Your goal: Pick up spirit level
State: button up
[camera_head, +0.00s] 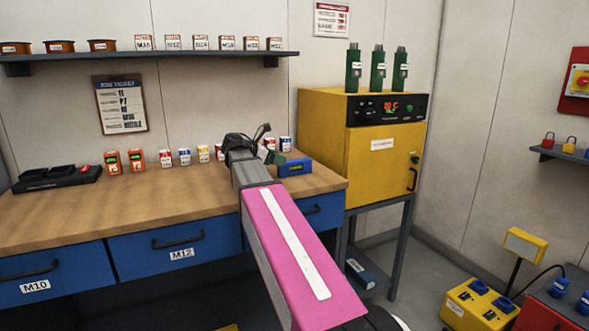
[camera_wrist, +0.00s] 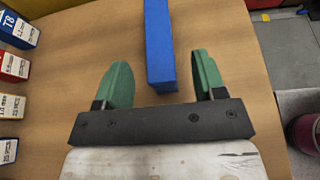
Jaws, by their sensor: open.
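The spirit level is a blue bar (camera_head: 295,168) with a small greenish-yellow mark, on the right end of the wooden workbench. In the wrist view the blue bar (camera_wrist: 159,45) runs from the top edge down to a near end between my fingers, nearer the left one. My gripper (camera_wrist: 161,80) is open, with green finger pads on either side of that end and gaps on both sides. In the head view my gripper (camera_head: 272,157) is at the left end of the level, partly hidden by my arm. I cannot tell its exact height above the bench.
A yellow oven (camera_head: 380,150) stands close on the right. The bench front left is clear.

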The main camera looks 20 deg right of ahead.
aim_at(289, 161)
jog(key=x, duration=0.5)
jog(key=shift+w+r, duration=0.1)
jog(key=c, duration=1.1)
jog(key=shift+r, duration=0.1)
